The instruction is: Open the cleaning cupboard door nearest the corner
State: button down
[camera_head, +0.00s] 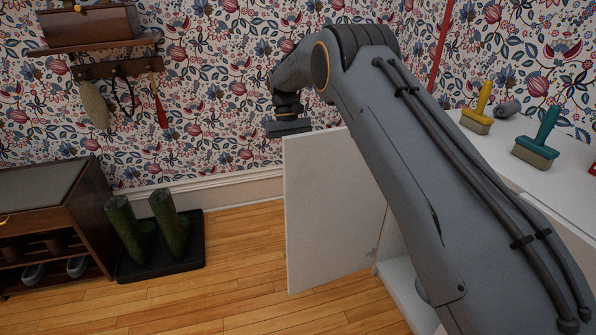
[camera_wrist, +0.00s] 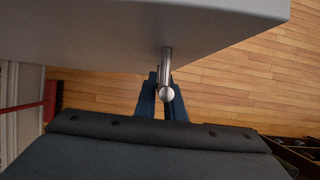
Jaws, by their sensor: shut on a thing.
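The white cupboard door (camera_head: 325,215) stands swung out from the white cupboard (camera_head: 402,292) in the head view, with a hinge low at its right edge and part of the interior showing. My gripper (camera_wrist: 162,88) is shut on the door's metal bar handle (camera_wrist: 167,62) in the wrist view, one blue finger on each side of it. The door (camera_wrist: 130,35) fills the top of that view. In the head view my gripper's body shows at the door's top far corner; the handle and fingertips are hidden there.
Dark green boots (camera_head: 172,232) stand on a black tray (camera_head: 192,262) left of the door, beside a dark wooden shoe bench (camera_head: 95,215). Yellow (camera_head: 478,110) and teal (camera_head: 540,138) brushes stand on the cupboard top. Wood floor (camera_head: 245,240) is clear between tray and door.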

jog(key=shift+w, duration=0.15)
jog(key=c, duration=1.8)
grip_release()
jog(key=shift+c, duration=0.2)
jog(key=v, duration=0.7)
jog(key=shift+r, duration=0.4)
jog(key=shift+w+a+b, duration=0.1)
jog(key=shift+w+b, duration=0.05)
jog(key=shift+b, duration=0.15)
